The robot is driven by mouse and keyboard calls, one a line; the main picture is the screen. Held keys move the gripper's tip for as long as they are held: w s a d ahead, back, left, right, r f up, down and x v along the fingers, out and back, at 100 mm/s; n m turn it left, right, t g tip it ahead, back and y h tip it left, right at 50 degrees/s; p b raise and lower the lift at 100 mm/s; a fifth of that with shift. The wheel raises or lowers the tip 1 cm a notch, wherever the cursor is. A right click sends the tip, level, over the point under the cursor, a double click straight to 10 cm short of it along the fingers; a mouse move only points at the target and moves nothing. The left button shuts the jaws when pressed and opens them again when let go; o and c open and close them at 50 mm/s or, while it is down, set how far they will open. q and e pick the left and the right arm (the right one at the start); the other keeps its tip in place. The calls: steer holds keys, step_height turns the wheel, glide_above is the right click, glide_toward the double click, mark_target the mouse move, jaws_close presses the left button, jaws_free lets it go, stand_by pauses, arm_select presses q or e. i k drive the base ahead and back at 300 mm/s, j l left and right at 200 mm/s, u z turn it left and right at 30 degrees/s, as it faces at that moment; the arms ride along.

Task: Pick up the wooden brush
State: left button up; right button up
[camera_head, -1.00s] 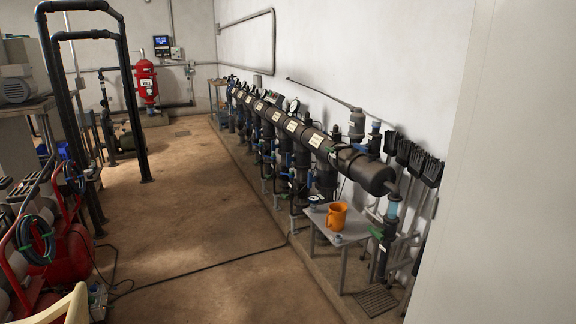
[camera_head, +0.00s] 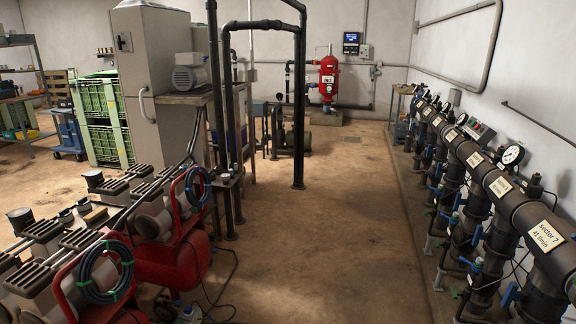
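I cannot make out the wooden brush for certain. A small tan block (camera_head: 95,215) lies among the dark parts on top of the compressors at the lower left; it is too small to tell whether it is the brush. Neither of my grippers is in the head view.
Red compressors (camera_head: 185,262) with coiled hoses fill the lower left. A pipe manifold (camera_head: 487,178) runs along the right wall. Green crates (camera_head: 105,140) and a shelf (camera_head: 42,88) stand at the back left. The brown floor (camera_head: 325,235) between is open, with a black cable at its left.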

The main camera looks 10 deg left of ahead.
mark_target(102, 211)
steer(key=i+u, duration=0.45)
steer(key=i+l+u, duration=0.25)
steer(key=i+u, duration=0.2)
steer(key=i+l+u, duration=0.65)
steer(key=u, duration=0.2)
